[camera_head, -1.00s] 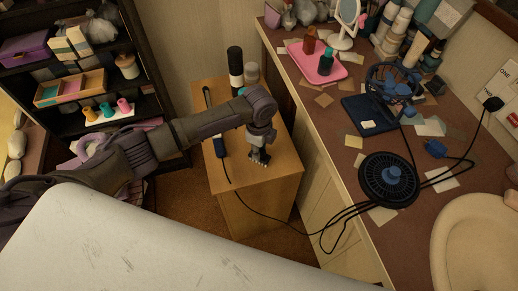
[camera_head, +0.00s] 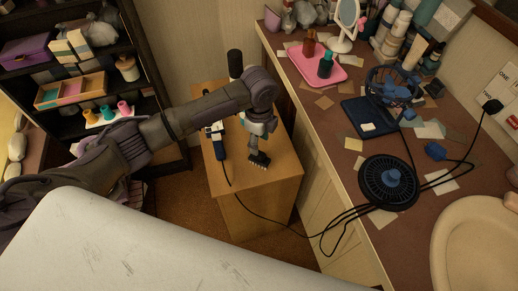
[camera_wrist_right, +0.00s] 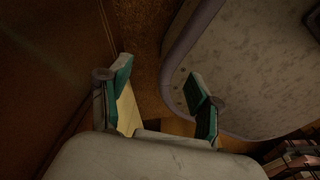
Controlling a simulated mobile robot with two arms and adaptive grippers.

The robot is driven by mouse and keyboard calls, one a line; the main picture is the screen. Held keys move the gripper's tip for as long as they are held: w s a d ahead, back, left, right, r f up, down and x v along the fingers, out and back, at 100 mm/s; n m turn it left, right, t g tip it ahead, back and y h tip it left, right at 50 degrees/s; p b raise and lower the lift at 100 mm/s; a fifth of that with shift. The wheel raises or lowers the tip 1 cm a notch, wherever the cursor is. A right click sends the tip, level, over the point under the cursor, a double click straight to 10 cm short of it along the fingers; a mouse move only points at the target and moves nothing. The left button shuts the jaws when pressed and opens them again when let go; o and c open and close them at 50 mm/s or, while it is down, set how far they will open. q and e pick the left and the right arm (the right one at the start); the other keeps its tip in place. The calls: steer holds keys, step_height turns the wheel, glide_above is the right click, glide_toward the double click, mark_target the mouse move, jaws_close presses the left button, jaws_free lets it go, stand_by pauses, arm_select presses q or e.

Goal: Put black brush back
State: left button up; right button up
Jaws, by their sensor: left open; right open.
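My left arm reaches in from the left, over the small wooden cabinet (camera_head: 278,190) beside the counter. My left gripper (camera_head: 260,150) hangs down from its wrist, just above or at the cabinet top, and is open. A dark shape with pale tips shows at its lower end; I cannot tell whether this is its fingers or the black brush, which I cannot pick out surely elsewhere. In the right wrist view my right gripper (camera_wrist_right: 160,108) is open and empty, its teal-padded fingers wide apart.
A dark blue corded tool (camera_head: 220,143) lies on the cabinet's left part. A black bottle (camera_head: 235,65) stands behind my arm. The counter at right holds a pink tray (camera_head: 312,69), a round black stand (camera_head: 389,181) and scattered papers. Dark shelves (camera_head: 150,100) stand at left.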

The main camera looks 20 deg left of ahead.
arm_select(q)
step_height(320, 180, up, 6)
steer(key=shift+f, duration=0.15)
stand_by(0.5)
